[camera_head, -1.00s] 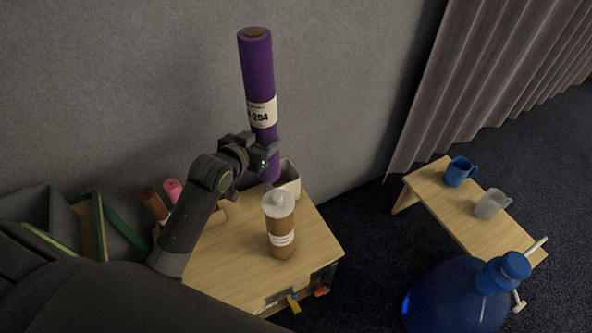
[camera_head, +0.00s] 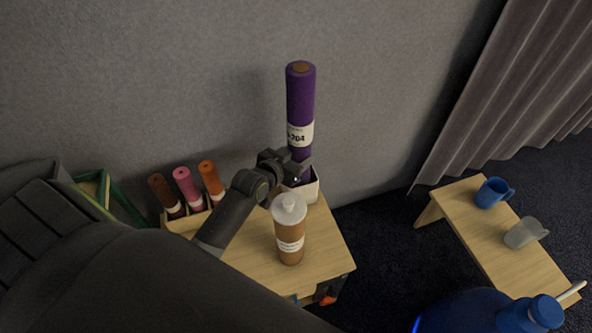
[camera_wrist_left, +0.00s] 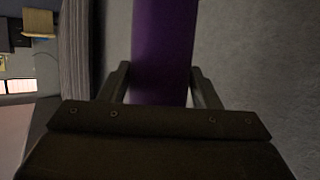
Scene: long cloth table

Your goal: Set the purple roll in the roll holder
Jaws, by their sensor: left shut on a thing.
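The long purple roll (camera_head: 300,100) stands nearly upright and carries a white label. My left gripper (camera_head: 292,168) is shut around its lower part. In the left wrist view the purple roll (camera_wrist_left: 162,45) runs between the two fingers of my left gripper (camera_wrist_left: 162,85). The roll's lower end is at the opening of a small white box-like holder (camera_head: 312,191) at the table's back edge. The gripper hides part of that end, so I cannot tell how deep it sits. My right gripper is not in view.
A wooden rack (camera_head: 184,222) with brown, pink and orange rolls is to the left. A grey wall is behind. A low bench (camera_head: 465,215) with two mugs is right.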

